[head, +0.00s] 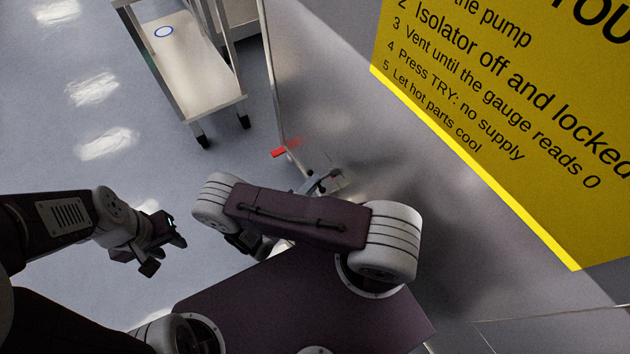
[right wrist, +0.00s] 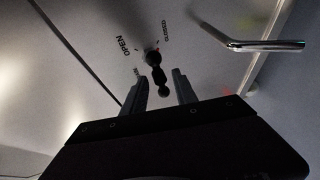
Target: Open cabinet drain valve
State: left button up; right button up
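The drain valve shows in the right wrist view as a dark lever handle (right wrist: 158,75) on a pale cabinet panel (right wrist: 85,25). Its round hub sits near the printed words OPEN and CLOSED, and its end points toward my gripper. My right gripper (right wrist: 160,90) has its two fingers apart, one on each side of the handle's end, with gaps visible. In the head view my right arm hides most of that gripper, and I cannot make out the valve there. My left gripper (head: 167,253) is at the left over the floor, its fingers apart and empty.
A bent metal bar (right wrist: 255,44) stands out from the panel in the right wrist view. In the head view a red lever (head: 279,152) shows by the cabinet's lower edge. A trolley (head: 190,60) stands behind on open floor. A yellow sign (head: 500,110) covers the upper right.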

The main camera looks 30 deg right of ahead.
aim_at(322, 178)
jog(key=shift+x, duration=1.35)
grip_shut()
